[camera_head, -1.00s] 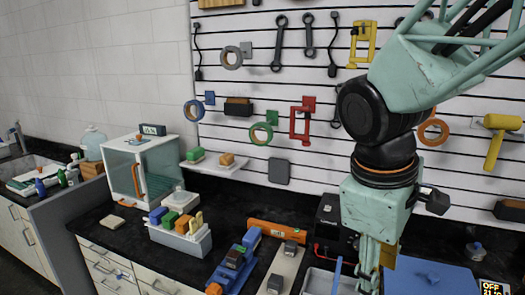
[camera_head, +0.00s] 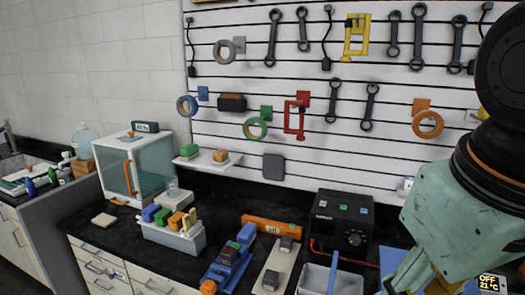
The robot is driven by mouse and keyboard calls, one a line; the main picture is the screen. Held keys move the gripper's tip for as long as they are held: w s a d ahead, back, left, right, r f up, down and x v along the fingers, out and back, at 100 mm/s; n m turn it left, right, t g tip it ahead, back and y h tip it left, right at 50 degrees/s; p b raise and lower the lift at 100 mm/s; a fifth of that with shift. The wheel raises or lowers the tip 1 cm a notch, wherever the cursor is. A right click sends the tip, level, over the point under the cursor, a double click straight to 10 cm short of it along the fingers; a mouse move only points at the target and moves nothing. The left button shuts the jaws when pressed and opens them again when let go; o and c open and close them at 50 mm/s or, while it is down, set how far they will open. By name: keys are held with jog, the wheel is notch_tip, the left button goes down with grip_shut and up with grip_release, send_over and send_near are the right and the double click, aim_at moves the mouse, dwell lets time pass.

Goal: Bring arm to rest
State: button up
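My gripper (camera_head: 415,278) is at the lower right of the head view, below the teal wrist of my arm. It points down and to the left, and its fingertips are cut off by the bottom edge. I cannot see whether it is open or shut, or whether it holds anything. It is close to the camera, in front of the blue surface at the right of the bench.
A black box with a dial (camera_head: 341,225) and a grey bin (camera_head: 345,284) stand left of my arm. A blue vise (camera_head: 226,268), an orange level (camera_head: 271,226) and a glass-fronted cabinet (camera_head: 146,165) are further left. Tools hang on the slatted wall (camera_head: 330,150).

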jog(key=shift+s+a+r+m+t+y+b, duration=0.15)
jog(key=shift+s+m, duration=0.2)
jog(key=shift+s, duration=0.2)
jog(key=shift+s+a+m+t+y+b, duration=0.1)
jog(key=shift+s+m, duration=0.3)
jog(key=shift+s, duration=0.2)
jog(key=shift+s+a+r+m+t+y+b, duration=0.15)
jog(key=shift+s+m, duration=0.2)
jog(key=shift+s, duration=0.2)
